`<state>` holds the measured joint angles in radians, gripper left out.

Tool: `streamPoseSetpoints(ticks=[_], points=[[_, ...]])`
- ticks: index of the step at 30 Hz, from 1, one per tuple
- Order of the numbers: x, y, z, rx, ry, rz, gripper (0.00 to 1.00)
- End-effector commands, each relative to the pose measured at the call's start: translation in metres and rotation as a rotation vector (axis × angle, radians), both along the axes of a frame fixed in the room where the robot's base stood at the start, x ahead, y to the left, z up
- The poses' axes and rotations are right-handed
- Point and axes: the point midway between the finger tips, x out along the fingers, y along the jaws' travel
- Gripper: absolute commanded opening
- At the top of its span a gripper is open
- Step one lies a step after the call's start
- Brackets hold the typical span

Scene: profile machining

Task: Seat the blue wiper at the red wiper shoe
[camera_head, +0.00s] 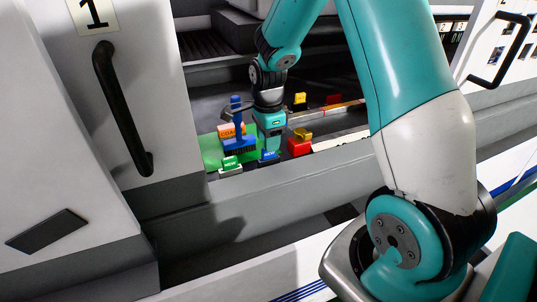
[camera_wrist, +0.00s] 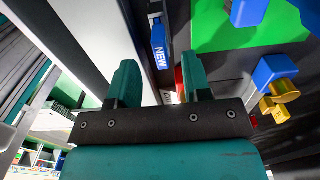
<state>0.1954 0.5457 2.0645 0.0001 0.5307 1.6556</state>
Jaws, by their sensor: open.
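A blue block marked NEW, which looks like the blue wiper (camera_head: 268,156), sits just below my gripper (camera_head: 271,130) in the head view. In the wrist view the blue wiper (camera_wrist: 160,45) lies ahead of my gripper (camera_wrist: 160,78), beyond the gap between its fingers. A red block with a yellow top, possibly the red wiper shoe (camera_head: 299,147), stands right of the gripper. In the wrist view a red part (camera_wrist: 179,82) shows beside the right finger, which partly hides it.
Yellow (camera_head: 300,99) and red (camera_head: 333,99) parts stand behind. A grey machine wall (camera_head: 300,175) runs in front.

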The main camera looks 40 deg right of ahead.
Motion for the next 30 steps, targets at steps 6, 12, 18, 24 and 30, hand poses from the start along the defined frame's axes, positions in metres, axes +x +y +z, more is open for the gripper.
streamPoseSetpoints(ticks=[6, 12, 18, 24, 30], points=[[-0.001, -0.002, -0.032, 0.001, 0.005, 0.000, 0.45], [0.000, -0.002, -0.043, 0.000, 0.001, 0.000, 0.45], [0.000, -0.002, -0.043, 0.000, 0.001, 0.000, 0.33], [0.000, -0.002, -0.043, 0.000, 0.001, 0.000, 0.00], [0.000, -0.002, -0.042, 0.000, 0.000, 0.000, 0.00]])
